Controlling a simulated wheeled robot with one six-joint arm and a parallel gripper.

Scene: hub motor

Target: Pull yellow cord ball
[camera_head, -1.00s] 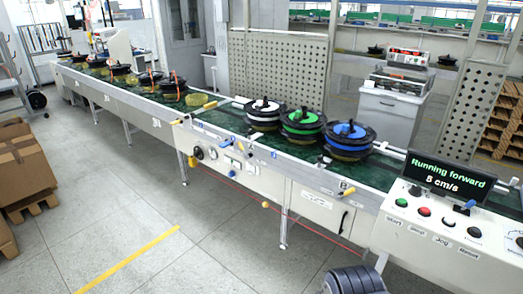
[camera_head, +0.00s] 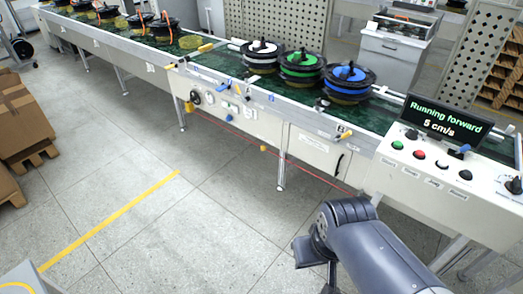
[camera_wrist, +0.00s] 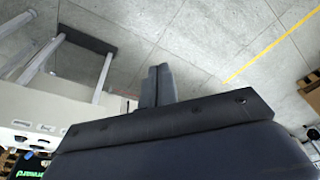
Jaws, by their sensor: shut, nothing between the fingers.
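In the head view my arm reaches in at the lower right, well to the right of and nearer than the ball. The ball does not show clearly in the wrist view.
The conveyor (camera_head: 215,65) carries hub motors, including white, green and blue ones (camera_head: 347,82). A control box (camera_head: 432,160) with buttons stands at the right; its display (camera_head: 445,120) reads "Running forward 5 cm/s". Cardboard boxes (camera_head: 22,115) stand at the left. The floor before the conveyor is clear.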

